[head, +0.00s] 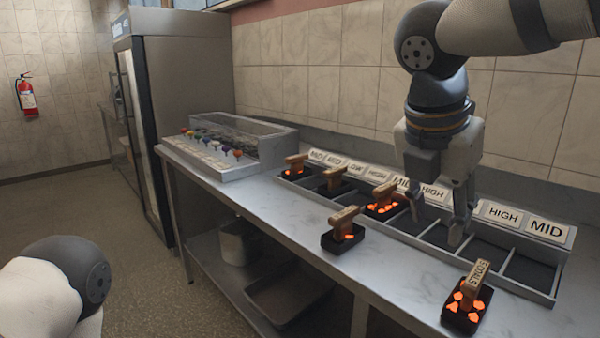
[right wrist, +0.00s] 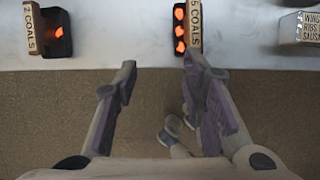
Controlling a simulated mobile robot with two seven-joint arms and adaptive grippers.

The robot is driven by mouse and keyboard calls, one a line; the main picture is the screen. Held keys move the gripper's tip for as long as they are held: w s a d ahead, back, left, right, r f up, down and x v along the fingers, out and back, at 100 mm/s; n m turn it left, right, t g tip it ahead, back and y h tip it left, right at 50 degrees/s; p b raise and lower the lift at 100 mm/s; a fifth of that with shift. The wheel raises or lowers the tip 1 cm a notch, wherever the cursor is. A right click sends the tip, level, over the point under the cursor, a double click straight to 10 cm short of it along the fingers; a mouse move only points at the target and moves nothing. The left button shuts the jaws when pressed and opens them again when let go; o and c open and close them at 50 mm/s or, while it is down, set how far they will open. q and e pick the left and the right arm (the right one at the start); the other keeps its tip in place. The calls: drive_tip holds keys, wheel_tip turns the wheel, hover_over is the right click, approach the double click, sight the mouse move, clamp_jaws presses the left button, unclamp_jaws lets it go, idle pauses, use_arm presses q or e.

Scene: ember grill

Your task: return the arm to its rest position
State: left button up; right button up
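My right arm comes in from the top right in the head view. Its gripper (head: 438,222) points down over the compartment tray, fingers spread, with nothing between them. In the right wrist view the gripper (right wrist: 160,80) is also open and empty, with the counter edge and the floor behind it. Part of my left arm (head: 60,290) shows at the lower left of the head view; its gripper is out of view.
A divided tray (head: 549,297) with HIGH and MID labels holds several ember boxes at its left end. Two ember boxes, one (head: 342,241) mid-counter and one (head: 463,315) at right, stand in front. A clear-covered case (head: 245,135) is at the back left.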

drive_tip(key=s+a+f+m+g+y, duration=0.1)
drive_tip(key=s+a+f+m+y, duration=0.15)
drive_tip(key=f, duration=0.75)
drive_tip(key=s+a+f+m+g+y, duration=0.1)
drive_tip(key=s+f+m+g, duration=0.15)
drive_tip(key=f, duration=0.65)
drive_tip(key=s+a+f+m+g+y, duration=0.1)
drive_tip(key=s+a+f+m, duration=0.2)
drive_tip(key=f, duration=0.7)
drive_tip(key=s+d+f+m+y, duration=0.1)
drive_tip(key=s+d+f+m, duration=0.1)
drive_tip(key=s+f+m, duration=0.95)
drive_tip(key=s+d+f+m+h, duration=0.2)
drive_tip(key=s+d+m, duration=0.5)
drive_tip(key=s, duration=0.6)
drive_tip(key=shift+s+d+f, duration=0.3)
drive_tip(key=shift+s+d, duration=0.05)
drive_tip(key=shift+d, duration=0.45)
